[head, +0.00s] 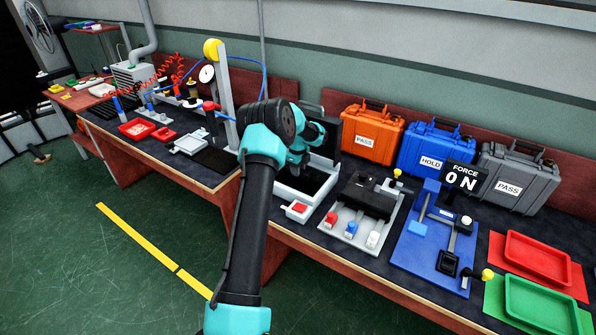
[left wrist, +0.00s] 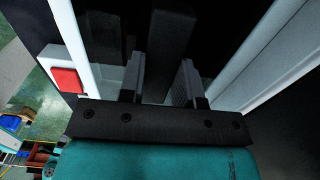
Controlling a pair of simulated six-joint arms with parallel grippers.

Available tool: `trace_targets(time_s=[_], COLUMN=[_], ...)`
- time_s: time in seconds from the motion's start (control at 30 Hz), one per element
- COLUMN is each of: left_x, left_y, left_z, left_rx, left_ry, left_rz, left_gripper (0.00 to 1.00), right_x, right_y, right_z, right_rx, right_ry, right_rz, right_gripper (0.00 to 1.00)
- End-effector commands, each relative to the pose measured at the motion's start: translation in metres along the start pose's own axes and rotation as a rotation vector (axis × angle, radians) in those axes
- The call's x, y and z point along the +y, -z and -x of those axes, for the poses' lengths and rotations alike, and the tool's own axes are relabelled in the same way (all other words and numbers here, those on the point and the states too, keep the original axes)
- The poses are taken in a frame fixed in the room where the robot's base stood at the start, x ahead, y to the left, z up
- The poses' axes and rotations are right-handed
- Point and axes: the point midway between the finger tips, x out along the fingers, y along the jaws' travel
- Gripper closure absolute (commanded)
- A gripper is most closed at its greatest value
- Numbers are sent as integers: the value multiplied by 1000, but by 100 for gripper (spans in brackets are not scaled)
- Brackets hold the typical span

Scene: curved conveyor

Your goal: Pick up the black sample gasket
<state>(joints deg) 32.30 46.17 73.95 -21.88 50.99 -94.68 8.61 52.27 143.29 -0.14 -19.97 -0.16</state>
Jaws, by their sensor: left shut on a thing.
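My left gripper (head: 298,164) reaches down into a white-walled box (head: 296,190) with a dark interior, near the middle of the bench. In the left wrist view the two grey fingers (left wrist: 162,70) are a little apart, with a dark bar-like thing, which I take for the black sample gasket (left wrist: 170,38), between and beyond them. The gripper is shut on it. Its outline is hard to make out against the dark interior, and in the head view my arm and the box hide it. My right gripper is not in view.
A red button (head: 299,207) on a white base sits in front of the box. A grey fixture with coloured buttons (head: 350,228) and a blue plate (head: 420,250) stand to the right. Orange (head: 372,128), blue (head: 436,148) and grey (head: 517,177) cases line the back.

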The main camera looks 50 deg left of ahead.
Motion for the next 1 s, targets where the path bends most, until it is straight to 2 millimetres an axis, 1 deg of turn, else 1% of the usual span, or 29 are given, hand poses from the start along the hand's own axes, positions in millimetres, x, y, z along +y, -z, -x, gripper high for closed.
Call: trace_targets(time_s=[0.17,0.33,0.47,0.67,1.0], left_x=[-1,-1,11,35,91], left_y=[0,0,8,23,60], left_z=[15,36,35,37,43], left_rx=[-1,-1,0,-1,0], left_ry=[3,3,0,0,0], left_rz=[0,0,-1,-2,-3], left_gripper=[93,93,93,93,93], right_x=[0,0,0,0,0], right_y=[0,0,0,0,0], right_z=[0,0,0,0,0], right_rx=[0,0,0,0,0], right_ry=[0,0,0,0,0], right_rz=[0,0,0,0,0], right_gripper=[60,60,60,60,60])
